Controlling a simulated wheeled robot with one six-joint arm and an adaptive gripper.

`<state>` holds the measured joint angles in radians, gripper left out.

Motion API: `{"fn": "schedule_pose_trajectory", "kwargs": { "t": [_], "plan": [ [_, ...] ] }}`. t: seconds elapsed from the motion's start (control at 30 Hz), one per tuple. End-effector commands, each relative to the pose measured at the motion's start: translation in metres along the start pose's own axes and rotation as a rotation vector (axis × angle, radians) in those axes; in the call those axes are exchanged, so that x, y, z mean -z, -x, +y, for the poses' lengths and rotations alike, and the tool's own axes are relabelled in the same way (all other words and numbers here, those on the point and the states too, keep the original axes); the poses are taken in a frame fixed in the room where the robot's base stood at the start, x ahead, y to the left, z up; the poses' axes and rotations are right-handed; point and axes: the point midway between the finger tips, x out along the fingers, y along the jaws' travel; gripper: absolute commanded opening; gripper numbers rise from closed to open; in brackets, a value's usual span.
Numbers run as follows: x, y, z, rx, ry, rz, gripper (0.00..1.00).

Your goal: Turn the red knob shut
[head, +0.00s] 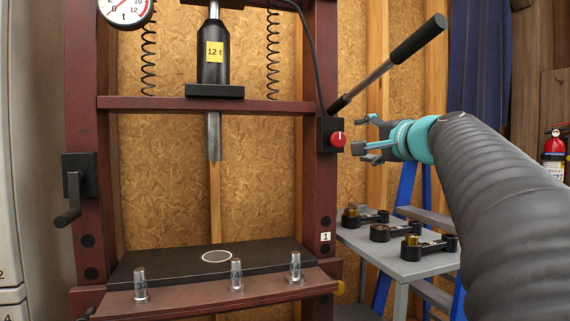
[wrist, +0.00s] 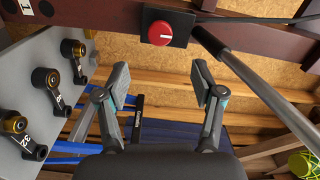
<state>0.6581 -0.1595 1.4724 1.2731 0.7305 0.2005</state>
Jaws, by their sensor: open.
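The red knob (head: 338,139) is a small round knob with a white line. It sits on a black block on the right post of the dark red press frame (head: 320,60). My gripper (head: 362,135) is open and empty, just right of the knob in the head view. In the wrist view the two fingers of my gripper (wrist: 161,84) are spread apart, below the knob in the picture and not visibly touching it.
A long black-handled lever (head: 390,62) rises beside the knob; its shaft (wrist: 255,85) passes close right in the wrist view. A grey table (head: 400,265) with several black parts stands at lower right. Pins stand on the press's front beam (head: 200,298). A fire extinguisher (head: 554,150) is far right.

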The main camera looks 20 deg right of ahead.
Motion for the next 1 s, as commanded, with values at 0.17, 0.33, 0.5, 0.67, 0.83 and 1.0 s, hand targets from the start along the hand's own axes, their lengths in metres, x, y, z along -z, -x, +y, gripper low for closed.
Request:
{"fn": "schedule_pose_trajectory", "kwargs": {
  "t": [0.17,0.33,0.5,0.67,0.83,1.0],
  "plan": [
    [-0.002,0.0,0.005,-0.022,0.048,-0.008,0.67],
    [-0.007,-0.002,0.083,-0.213,0.157,-0.044,0.67],
    [-0.048,0.025,0.182,-0.466,0.324,-0.157,0.67],
    [-0.106,0.067,0.259,-0.659,0.504,-0.321,0.67],
    [-0.169,0.128,0.329,-0.816,0.722,-0.522,0.67],
    [-0.225,0.2,0.39,-0.903,0.983,-0.732,0.67]
  ]
}}
